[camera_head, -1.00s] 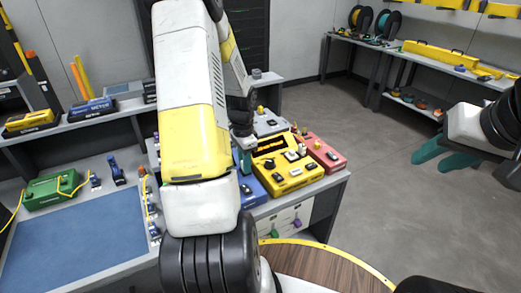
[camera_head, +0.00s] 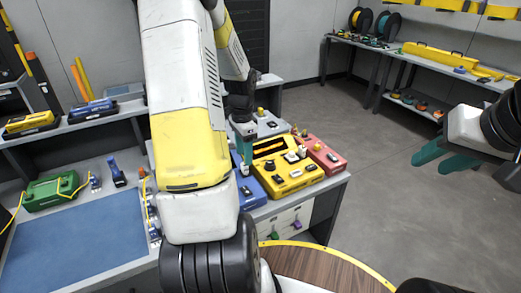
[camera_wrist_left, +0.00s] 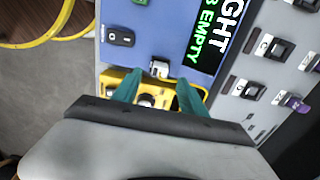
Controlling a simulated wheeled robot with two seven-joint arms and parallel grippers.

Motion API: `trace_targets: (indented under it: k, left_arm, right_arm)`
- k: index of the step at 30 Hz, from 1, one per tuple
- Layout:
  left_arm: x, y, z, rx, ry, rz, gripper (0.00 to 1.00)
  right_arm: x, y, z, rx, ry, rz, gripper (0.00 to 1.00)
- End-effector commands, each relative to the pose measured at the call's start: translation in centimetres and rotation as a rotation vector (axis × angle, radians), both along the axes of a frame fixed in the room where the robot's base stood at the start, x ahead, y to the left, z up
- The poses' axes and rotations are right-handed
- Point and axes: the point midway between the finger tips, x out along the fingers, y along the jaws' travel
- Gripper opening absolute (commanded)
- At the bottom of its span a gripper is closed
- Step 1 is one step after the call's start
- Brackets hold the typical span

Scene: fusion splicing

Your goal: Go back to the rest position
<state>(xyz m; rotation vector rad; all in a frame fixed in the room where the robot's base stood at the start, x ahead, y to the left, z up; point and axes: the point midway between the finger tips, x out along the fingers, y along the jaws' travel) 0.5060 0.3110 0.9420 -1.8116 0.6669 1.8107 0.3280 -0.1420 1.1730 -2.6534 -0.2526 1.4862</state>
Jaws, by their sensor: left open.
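My left gripper (camera_head: 243,140) hangs over the back of the bench devices, partly hidden by my own arm. In the left wrist view its two teal fingers (camera_wrist_left: 158,88) are apart, and I see nothing held between them. Beyond the fingers is part of a yellow device with silver knobs (camera_wrist_left: 146,101). My right gripper (camera_head: 445,156) is at the right of the head view, over open floor. Its two teal fingers are apart and empty.
A yellow splicer-like device (camera_head: 291,177) sits between a blue device (camera_head: 250,192) and a red device (camera_head: 326,158). A grey device (camera_head: 268,124) stands behind. A blue mat (camera_head: 80,240) covers the left bench. A round wooden table edge (camera_head: 325,268) is in front. Floor at right is clear.

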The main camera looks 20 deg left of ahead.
Motion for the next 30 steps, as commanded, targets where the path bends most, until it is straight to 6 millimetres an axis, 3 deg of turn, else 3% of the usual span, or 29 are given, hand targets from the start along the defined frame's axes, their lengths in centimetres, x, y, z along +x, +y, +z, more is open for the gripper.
trace_targets:
  k: [5, 17, 20, 23, 30]
  left_arm:
    - [0.0, 0.0, 1.9, 0.000, -0.001, 0.000, 0.50]
    - [-0.1, -0.4, 2.9, 0.002, -0.010, 0.008, 0.50]
    - [-0.5, -1.6, 5.3, 0.009, -0.045, 0.046, 0.50]
    - [-1.7, -3.7, 9.1, 0.009, -0.108, 0.116, 0.50]
    - [-7.1, -9.8, 17.5, -0.067, -0.285, 0.332, 0.50]
  right_arm:
    - [0.0, 0.0, 0.0, 0.000, 0.000, 0.000, 0.36]
    - [0.0, 0.0, 0.0, 0.000, 0.000, 0.000, 0.36]
    - [0.0, 0.0, 0.0, 0.000, 0.000, 0.000, 0.36]
    - [0.0, 0.0, 0.0, 0.000, 0.000, 0.000, 0.36]
    - [0.0, 0.0, 0.0, 0.000, 0.000, 0.000, 0.36]
